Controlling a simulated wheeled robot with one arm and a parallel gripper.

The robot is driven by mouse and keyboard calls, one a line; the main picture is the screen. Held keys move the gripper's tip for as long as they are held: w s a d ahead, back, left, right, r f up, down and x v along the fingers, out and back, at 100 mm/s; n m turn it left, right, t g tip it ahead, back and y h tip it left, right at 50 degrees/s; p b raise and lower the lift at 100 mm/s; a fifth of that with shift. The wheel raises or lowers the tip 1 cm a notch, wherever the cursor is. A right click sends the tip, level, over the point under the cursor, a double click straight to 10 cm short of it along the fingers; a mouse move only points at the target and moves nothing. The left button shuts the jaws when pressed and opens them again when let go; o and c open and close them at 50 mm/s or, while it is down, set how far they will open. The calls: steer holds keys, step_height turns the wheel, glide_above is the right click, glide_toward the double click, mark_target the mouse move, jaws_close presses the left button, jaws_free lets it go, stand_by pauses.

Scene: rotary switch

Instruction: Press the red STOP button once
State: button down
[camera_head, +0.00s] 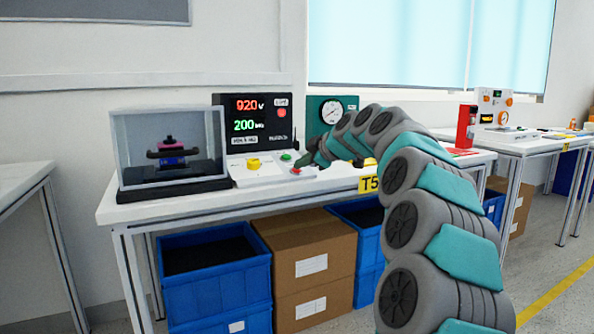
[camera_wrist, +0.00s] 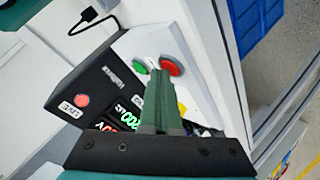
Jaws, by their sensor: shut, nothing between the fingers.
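The red button (camera_wrist: 171,66) sits beside a green button (camera_wrist: 139,67) on a light console (camera_head: 262,175); in the wrist view it is just beyond and slightly right of my fingertips. In the head view the red button (camera_head: 296,170) is small, at the console's right end, near the green button (camera_head: 286,157). My gripper (camera_wrist: 159,78) is shut and empty, its fingers pointing toward the buttons. In the head view my gripper (camera_head: 303,161) is close to the buttons. I cannot tell the exact gap to the red button.
A yellow knob (camera_head: 253,163) is on the console, left of the buttons. A black display box (camera_head: 258,136) with red and green digits stands behind. A clear case (camera_head: 170,130) is left; a teal gauge box (camera_head: 322,112) is right. Blue bins (camera_head: 215,290) and cardboard boxes (camera_head: 305,250) stand below.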

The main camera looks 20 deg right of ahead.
steer(key=shift+s+r, duration=0.25)
steer(key=shift+r, duration=0.55)
steer(key=r, duration=0.1)
steer(key=s+r, duration=0.1)
steer(key=r, duration=0.1)
steer(key=r+p, duration=0.1)
steer(key=shift+s+r, duration=0.3)
steer(key=shift+r, duration=0.05)
stand_by(0.8)
